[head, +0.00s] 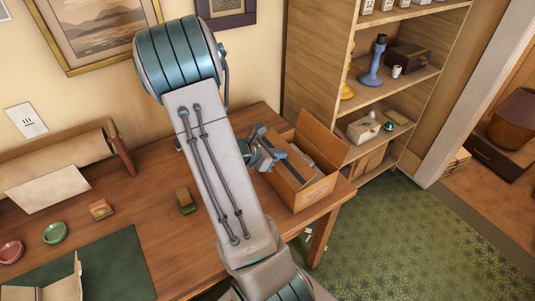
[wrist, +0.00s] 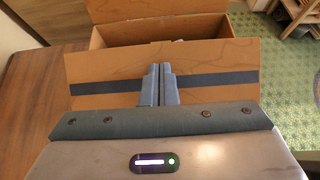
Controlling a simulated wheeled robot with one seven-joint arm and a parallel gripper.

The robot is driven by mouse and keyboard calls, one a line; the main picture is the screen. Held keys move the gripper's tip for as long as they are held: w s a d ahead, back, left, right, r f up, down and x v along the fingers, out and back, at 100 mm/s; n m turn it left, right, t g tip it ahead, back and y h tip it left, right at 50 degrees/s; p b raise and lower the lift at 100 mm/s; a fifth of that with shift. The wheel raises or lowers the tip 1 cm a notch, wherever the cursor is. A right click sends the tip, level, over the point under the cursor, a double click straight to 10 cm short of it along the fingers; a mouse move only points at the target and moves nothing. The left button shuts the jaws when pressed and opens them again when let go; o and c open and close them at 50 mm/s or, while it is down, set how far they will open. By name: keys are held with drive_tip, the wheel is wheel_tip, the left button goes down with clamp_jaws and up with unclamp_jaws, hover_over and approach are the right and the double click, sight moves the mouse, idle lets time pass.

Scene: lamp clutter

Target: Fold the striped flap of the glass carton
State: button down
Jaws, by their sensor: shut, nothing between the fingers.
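The open brown carton (head: 312,190) stands at the right end of the wooden table. Its striped flap (wrist: 210,62), with a dark band across it, stretches across the near side of the carton in the wrist view. My gripper (wrist: 160,69) is shut and empty. Its fingertips overlap the middle of this flap and its band; I cannot tell whether they touch it. The carton's opening and a raised far flap (wrist: 140,8) show behind the striped flap.
A wooden shelf unit (head: 320,60) with lamp parts and boxes stands behind the carton at the right. A small brown-green item (head: 184,201), a wooden block (head: 101,209) and two small dishes lie on the table at the left. The table's right edge is close to the carton.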

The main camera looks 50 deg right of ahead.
drive_tip(key=shift+d+f, duration=0.1)
drive_tip(key=shift+s+d+f+b, duration=0.1)
drive_tip(key=shift+d+f+b, duration=0.15)
drive_tip(key=shift+f+b, duration=0.2)
idle(0.4)
drive_tip(key=shift+d+f+b, duration=0.2)
drive_tip(key=shift+f+b, duration=0.35)
drive_tip(key=shift+b, duration=0.2)
drive_tip(key=shift+a+r+p, duration=0.45)
drive_tip(key=shift+r+p, duration=0.25)
drive_tip(key=shift+r, duration=0.05)
drive_tip(key=p+v, duration=0.2)
drive_tip(key=v, duration=0.1)
drive_tip(key=r+p+v, duration=0.1)
drive_tip(key=shift+r, duration=0.1)
